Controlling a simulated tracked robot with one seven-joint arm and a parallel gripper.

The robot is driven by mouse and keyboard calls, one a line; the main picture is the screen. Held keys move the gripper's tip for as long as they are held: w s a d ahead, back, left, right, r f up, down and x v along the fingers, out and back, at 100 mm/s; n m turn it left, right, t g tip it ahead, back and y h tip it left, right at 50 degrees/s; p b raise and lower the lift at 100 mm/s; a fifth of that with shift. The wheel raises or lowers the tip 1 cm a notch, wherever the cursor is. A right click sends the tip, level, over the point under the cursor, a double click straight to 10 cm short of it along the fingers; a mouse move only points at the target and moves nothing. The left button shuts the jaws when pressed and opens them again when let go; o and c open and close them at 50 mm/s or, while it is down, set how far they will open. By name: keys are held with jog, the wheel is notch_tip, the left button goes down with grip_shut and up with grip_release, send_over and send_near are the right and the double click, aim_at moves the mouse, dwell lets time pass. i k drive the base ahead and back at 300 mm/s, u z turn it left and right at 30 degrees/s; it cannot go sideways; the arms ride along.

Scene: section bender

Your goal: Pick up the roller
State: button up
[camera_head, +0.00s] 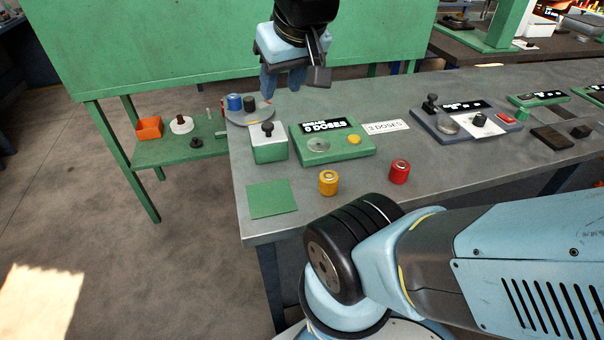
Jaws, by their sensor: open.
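Several small cylinders could be the roller, and I cannot tell which is meant. A blue cylinder (235,102) and a black cylinder (250,103) stand on a round grey plate (254,118) at the bench's far left corner. A yellow cylinder (328,182) and a red cylinder (399,171) stand upright near the bench's front edge, apart from each other. My gripper (284,82) hangs at the top of the camera_head view, just right of the round plate in the picture. Its fingers point down, open, with nothing seen between them.
A green box with a black knob (268,149) and a green device reading "0 DOSES" (330,143) stand beside the plate. A green square (271,199) lies in front. A low green shelf (168,154) holds an orange box (149,128) and small parts. A green panel rises behind.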

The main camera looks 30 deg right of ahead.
aim_at(328, 179)
jog(key=u, duration=1.25)
jog(key=k, duration=2.6)
jog(key=z, duration=0.65)
jog(key=i, duration=1.05)
jog(key=u, duration=0.1)
